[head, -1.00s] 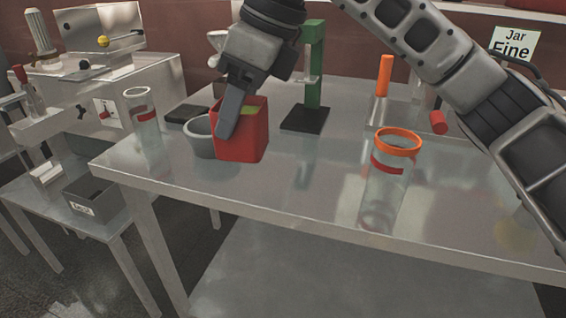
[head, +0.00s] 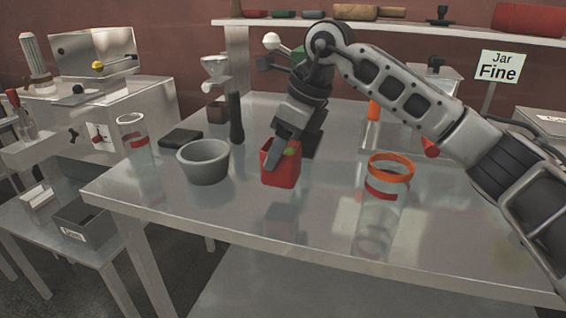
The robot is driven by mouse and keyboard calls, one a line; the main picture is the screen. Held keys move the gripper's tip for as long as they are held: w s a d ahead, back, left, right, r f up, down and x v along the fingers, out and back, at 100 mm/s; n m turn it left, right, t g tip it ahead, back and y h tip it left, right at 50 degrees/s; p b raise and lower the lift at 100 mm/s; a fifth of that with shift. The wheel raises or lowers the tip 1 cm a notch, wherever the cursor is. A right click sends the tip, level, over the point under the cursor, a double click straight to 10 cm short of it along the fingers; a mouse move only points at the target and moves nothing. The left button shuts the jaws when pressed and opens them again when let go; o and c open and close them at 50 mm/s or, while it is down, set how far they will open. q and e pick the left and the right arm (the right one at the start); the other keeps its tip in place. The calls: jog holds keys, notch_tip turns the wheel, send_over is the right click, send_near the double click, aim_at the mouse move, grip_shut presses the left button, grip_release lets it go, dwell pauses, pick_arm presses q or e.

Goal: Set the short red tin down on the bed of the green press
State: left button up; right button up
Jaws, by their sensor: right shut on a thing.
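The short red tin (head: 281,172) is a squarish, open-topped red container with something yellow-green showing at its mouth. My right gripper (head: 284,155) is shut on it from above, one finger reaching down at its rim. The tin is upright, in front of the green press; whether its base clears the table I cannot tell for sure. The green press (head: 298,55) is mostly hidden behind my right arm, with a bit of green showing at its top. Its dark bed (head: 313,143) shows partly, just right of and behind the gripper. My left gripper is out of view.
A grey bowl (head: 203,165) stands left of the tin, with a dark flat pad (head: 181,138) behind it. A clear jar with an orange rim (head: 391,167) stands to the right. Another clear jar (head: 133,140) is at the left. The front of the table (head: 240,220) is clear.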

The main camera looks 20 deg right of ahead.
aim_at(283, 165)
jog(key=shift+w+d+f, duration=0.15)
jog(key=shift+f, duration=0.1)
jog(key=shift+w+d+f, duration=0.1)
jog(key=shift+d+f, duration=0.05)
jog(key=shift+f, duration=1.55)
jog(key=shift+f, duration=0.15)
jog(key=o, duration=1.1)
jog(key=v, duration=1.2)
